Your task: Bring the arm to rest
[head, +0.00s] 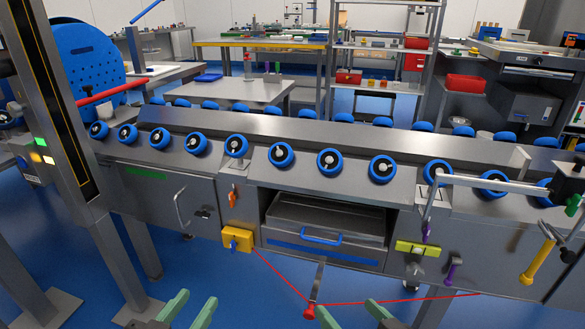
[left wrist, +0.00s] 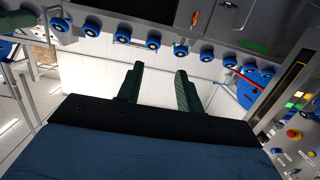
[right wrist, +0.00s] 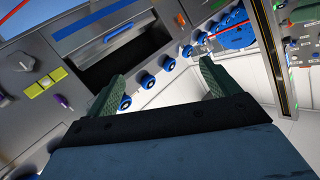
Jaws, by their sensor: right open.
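My left gripper (head: 194,299) shows at the bottom edge of the head view, left of centre. Its two green fingers stand apart with nothing between them, as the left wrist view (left wrist: 158,78) also shows. My right gripper (head: 348,310) is at the bottom edge, right of centre. Its fingers are spread wider and are empty, also in the right wrist view (right wrist: 160,84). Both grippers appear in front of the grey conveyor bench (head: 350,210) and clear of it. Most of both arms is out of the head view.
The bench carries a row of blue rollers (head: 281,156) and has an open recess with a blue-handled drawer (head: 322,236). A red cord (head: 385,302) runs low along its front. A dark post (head: 58,110) stands at left. Blue floor (head: 200,275) shows in front.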

